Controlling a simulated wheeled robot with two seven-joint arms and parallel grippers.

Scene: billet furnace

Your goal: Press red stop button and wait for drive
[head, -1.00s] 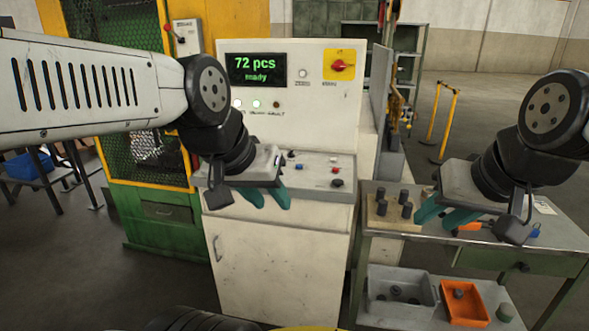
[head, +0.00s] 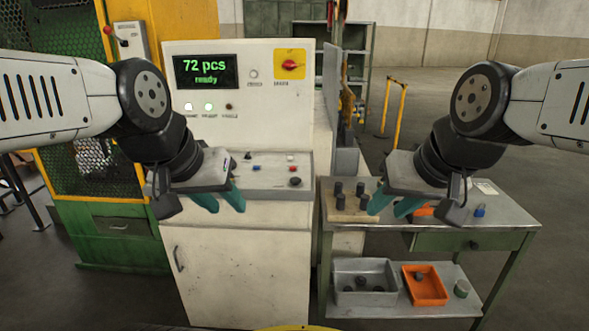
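The cream control cabinet (head: 240,120) has a sloping console ledge (head: 230,188) with several small buttons. The display (head: 206,71) reads "72 pcs ready". My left gripper (head: 226,202) is in front of the ledge's left part, left of the red button, with teal fingers apart and empty. My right gripper (head: 388,208) is over the side table, right of the console, fingers apart and empty.
The green side table (head: 480,226) bears dark cylinders on a block (head: 345,214). Its lower shelf holds a grey bin (head: 350,298) and an orange bin (head: 437,300). A green-yellow machine cage stands left.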

